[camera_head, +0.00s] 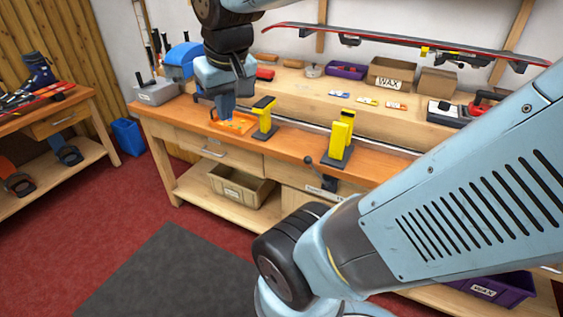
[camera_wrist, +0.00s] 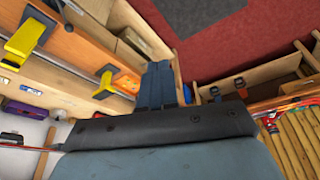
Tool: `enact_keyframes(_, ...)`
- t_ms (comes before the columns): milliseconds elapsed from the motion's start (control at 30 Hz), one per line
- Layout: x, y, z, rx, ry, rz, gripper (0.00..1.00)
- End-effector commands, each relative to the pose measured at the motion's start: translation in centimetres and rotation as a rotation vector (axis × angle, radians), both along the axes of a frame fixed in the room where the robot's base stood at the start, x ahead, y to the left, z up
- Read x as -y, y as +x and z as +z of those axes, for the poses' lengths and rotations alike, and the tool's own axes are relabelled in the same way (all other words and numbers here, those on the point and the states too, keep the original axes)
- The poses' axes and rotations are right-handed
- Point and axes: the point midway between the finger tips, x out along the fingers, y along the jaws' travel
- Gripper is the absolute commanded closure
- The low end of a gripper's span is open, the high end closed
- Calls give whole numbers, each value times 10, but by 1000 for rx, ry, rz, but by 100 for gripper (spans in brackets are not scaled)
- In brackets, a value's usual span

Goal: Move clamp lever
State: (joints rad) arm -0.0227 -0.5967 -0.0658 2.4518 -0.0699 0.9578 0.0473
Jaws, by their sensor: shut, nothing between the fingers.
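My gripper (camera_head: 226,108) points down over the left part of the orange-brown bench top, right by a flat orange piece (camera_head: 240,126). Its blue fingers are together and empty, also in the wrist view (camera_wrist: 157,84). Whether they touch the orange piece is not clear. A dark lever with a round knob (camera_head: 309,161) sticks out at the bench's front edge, below the right yellow clamp post (camera_head: 341,138); I take it for the clamp lever. It is well right of my gripper. A second yellow post (camera_head: 264,117) stands between them, close to my gripper.
A grey box with tools (camera_head: 157,93) stands at the bench's left end. Wax boxes (camera_head: 391,74) and small items fill the raised back shelf. A crate (camera_head: 241,186) sits on the lower shelf. A blue bin (camera_head: 129,137) stands on the floor at left.

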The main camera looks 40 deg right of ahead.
Motion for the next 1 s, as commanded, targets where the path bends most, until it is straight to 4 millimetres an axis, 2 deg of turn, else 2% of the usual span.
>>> enact_keyframes(100,8,18,-15,-107,-16,-38,100)
enact_keyframes(500,38,66,-68,-426,-122,-172,100)
enact_keyframes(1000,77,113,-150,-782,-369,-339,100)
